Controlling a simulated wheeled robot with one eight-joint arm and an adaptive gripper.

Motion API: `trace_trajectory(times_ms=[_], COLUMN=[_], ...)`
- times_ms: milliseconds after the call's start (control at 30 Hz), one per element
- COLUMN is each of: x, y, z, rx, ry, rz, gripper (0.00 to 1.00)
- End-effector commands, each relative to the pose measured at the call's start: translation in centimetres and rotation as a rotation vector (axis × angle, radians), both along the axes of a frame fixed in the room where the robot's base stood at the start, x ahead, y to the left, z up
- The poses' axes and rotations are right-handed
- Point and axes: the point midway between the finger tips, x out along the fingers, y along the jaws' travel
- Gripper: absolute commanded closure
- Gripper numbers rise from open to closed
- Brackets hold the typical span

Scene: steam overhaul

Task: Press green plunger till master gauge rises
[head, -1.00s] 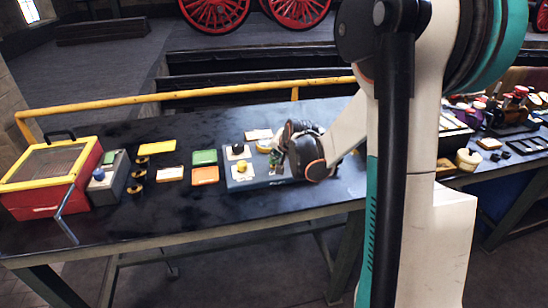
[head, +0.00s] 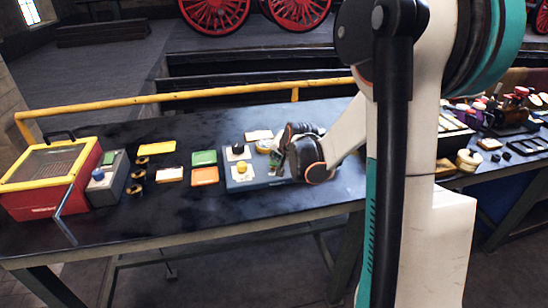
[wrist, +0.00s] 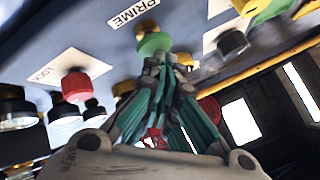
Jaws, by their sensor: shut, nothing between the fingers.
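In the head view my gripper (head: 285,158) is over the right part of the blue box (head: 250,183) and hides the plunger. No dial can be read, and I cannot tell which is the master gauge.
On the bench, a black knob (head: 238,149) and a yellow knob (head: 242,168) stand on the box's left. A red and yellow case (head: 45,180) is far left.

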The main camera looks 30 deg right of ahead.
Motion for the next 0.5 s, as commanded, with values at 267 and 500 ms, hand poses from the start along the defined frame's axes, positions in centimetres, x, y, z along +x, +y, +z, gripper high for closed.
trace_trajectory(times_ms=[267, 500], x=[0.0, 0.0], y=[0.0, 0.0], z=[1.3, 2.6], rx=[0.000, 0.000], ry=[0.001, 0.001], rz=[0.000, 0.000], gripper=[1.00, 1.00])
